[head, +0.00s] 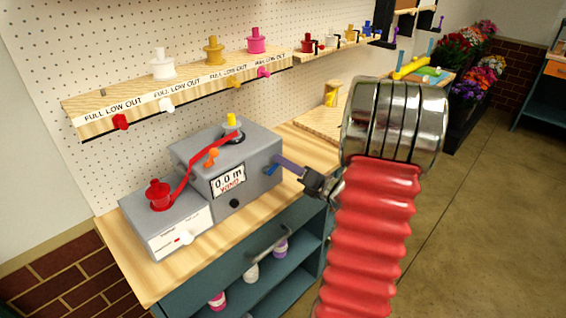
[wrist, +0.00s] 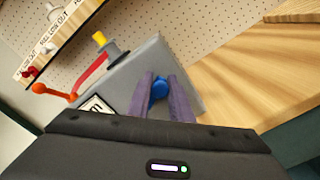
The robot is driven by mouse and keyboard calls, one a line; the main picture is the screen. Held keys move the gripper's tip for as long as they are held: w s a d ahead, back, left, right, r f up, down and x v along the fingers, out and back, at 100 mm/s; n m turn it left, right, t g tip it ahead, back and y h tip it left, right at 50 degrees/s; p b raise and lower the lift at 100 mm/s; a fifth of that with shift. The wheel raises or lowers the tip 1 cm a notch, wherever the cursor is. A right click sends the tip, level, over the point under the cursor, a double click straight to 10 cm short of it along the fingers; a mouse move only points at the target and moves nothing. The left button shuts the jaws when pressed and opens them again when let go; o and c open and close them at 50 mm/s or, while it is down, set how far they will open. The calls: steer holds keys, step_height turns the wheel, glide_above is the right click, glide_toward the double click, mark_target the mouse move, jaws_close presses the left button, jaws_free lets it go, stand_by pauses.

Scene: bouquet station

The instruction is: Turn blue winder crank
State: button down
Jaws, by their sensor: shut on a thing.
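The winder (head: 228,165) is a grey box on the wooden bench, with a display reading 0.0 m. Its blue crank (head: 271,169) is on the right side of the box. My gripper (head: 281,163) reaches in from the right, its purple fingers at the crank. In the wrist view the blue crank knob (wrist: 159,88) sits between the two purple fingers of my gripper (wrist: 160,95), which are shut on it. The crank's arm is mostly hidden. A red ribbon (head: 196,168) runs from a red spool (head: 158,194) to the winder's top. An orange lever (head: 212,156) is on the winder.
A shelf (head: 180,86) with white, gold and pink spools is above the winder. A second shelf (head: 335,46) holds more spools. A wooden board (head: 320,122) lies to the right on the bench. Flowers (head: 475,50) stand farther back. Open floor lies right of the bench.

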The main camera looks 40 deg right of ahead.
steer(key=f+m, duration=0.1)
steer(key=m, duration=0.3)
steer(key=f+m, duration=0.1)
steer(key=shift+d+f+m, duration=0.3)
steer(key=shift+m, duration=0.1)
steer(key=f+m, duration=0.1)
steer(key=m, duration=0.1)
steer(key=f+m, duration=0.1)
steer(key=m, duration=0.1)
steer(key=shift+a+m, duration=0.2)
steer(key=shift+m, duration=0.2)
steer(key=c, duration=1.6)
jaws_free()
steer(key=s, duration=1.3)
steer(key=shift+s+d, duration=0.15)
steer(key=shift+s, duration=0.25)
